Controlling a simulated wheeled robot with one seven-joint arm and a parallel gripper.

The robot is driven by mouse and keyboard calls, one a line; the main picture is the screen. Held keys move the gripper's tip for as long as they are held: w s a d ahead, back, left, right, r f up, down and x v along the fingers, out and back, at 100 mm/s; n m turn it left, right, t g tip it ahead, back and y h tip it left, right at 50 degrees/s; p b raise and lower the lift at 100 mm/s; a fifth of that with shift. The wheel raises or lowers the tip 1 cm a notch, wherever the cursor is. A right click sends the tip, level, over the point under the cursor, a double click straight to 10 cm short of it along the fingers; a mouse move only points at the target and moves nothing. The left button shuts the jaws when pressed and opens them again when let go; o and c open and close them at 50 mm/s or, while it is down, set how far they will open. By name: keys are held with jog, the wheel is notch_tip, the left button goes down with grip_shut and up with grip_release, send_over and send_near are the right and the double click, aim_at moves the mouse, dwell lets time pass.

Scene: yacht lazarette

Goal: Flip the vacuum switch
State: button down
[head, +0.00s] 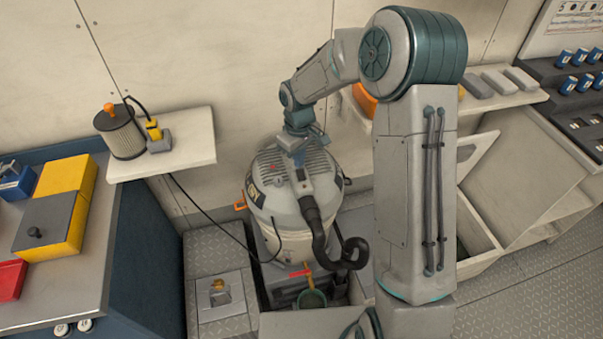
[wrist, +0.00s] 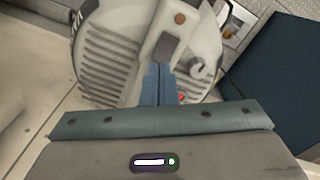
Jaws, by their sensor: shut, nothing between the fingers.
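The vacuum (head: 290,222) is a pale grey canister with a ribbed lid and a black hose. My gripper (head: 298,160) is over its lid, pointing down, with its fingers shut and empty. In the wrist view the blue fingertips (wrist: 157,75) are in front of the vacuum lid (wrist: 110,50), beside a pale raised strip with a dark rectangular piece (wrist: 167,46). A small red part (wrist: 183,97) shows just right of the fingers, partly hidden; it also shows on the lid in the head view (head: 273,168). I cannot tell which part is the switch, or whether the fingertips touch the lid.
A workbench (head: 60,290) with yellow boxes stands at far left. An open bin (head: 310,300) with tools lies below the vacuum.

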aim_at(300, 170)
jog(key=shift+f+b, duration=0.4)
jog(key=shift+f, duration=0.1)
dwell(0.8)
notch_tip(300, 170, up, 7)
jog(key=p, duration=0.4)
jog(key=shift+p, duration=0.35)
dwell(0.5)
